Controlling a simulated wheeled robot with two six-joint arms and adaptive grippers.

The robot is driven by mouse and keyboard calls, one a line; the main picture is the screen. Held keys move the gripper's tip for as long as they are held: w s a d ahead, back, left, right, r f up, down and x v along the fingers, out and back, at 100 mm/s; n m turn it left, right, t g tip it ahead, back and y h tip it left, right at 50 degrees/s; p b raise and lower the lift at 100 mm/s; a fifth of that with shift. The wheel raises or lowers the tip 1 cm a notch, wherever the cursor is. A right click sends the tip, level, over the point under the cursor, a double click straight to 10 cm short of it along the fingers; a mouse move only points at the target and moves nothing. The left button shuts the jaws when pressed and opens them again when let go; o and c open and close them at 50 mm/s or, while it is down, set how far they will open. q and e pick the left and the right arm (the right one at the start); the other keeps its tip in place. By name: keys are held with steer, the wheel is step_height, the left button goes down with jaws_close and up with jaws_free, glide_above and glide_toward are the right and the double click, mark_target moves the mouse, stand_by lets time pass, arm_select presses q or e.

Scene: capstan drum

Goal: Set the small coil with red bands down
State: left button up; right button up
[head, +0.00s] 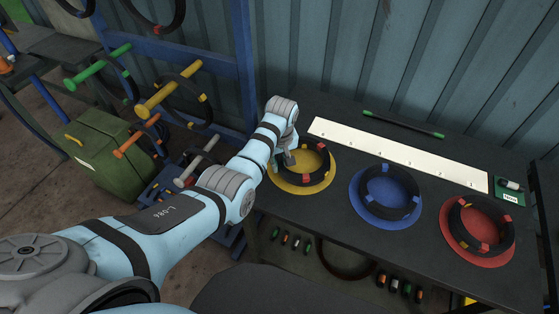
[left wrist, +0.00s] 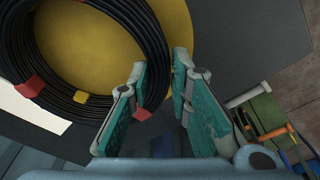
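The small black coil with red bands (head: 326,178) is over the yellow disc (head: 274,180) on the dark table. In the left wrist view the coil (left wrist: 60,103) appears large, with red bands and a yellow one, over the yellow disc (left wrist: 180,20). I cannot tell whether its whole underside touches the disc. My left gripper (head: 289,160) is at the coil's near-left rim. In the left wrist view its teal-padded fingers (left wrist: 158,75) straddle the rim, which fills the gap between their tips. The left finger hides part of the coil. My right gripper is not in view.
Blue (head: 360,210) and red (head: 455,250) discs, each with a black coil, lie to the right. A white strip (head: 395,155) and a green-ended rod (head: 403,124) lie behind. A blue rack with coloured pegs (head: 165,95) and a green case (head: 112,150) stand left.

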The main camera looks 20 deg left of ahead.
arm_select(q)
steer(key=shift+o, duration=1.1)
steer(key=shift+s+r, duration=0.1)
steer(key=shift+r, duration=0.05)
step_height(320, 180, up, 12)
steer(key=s+d+p, duration=0.1)
steer(key=p, duration=0.1)
steer(key=shift+s, duration=0.25)
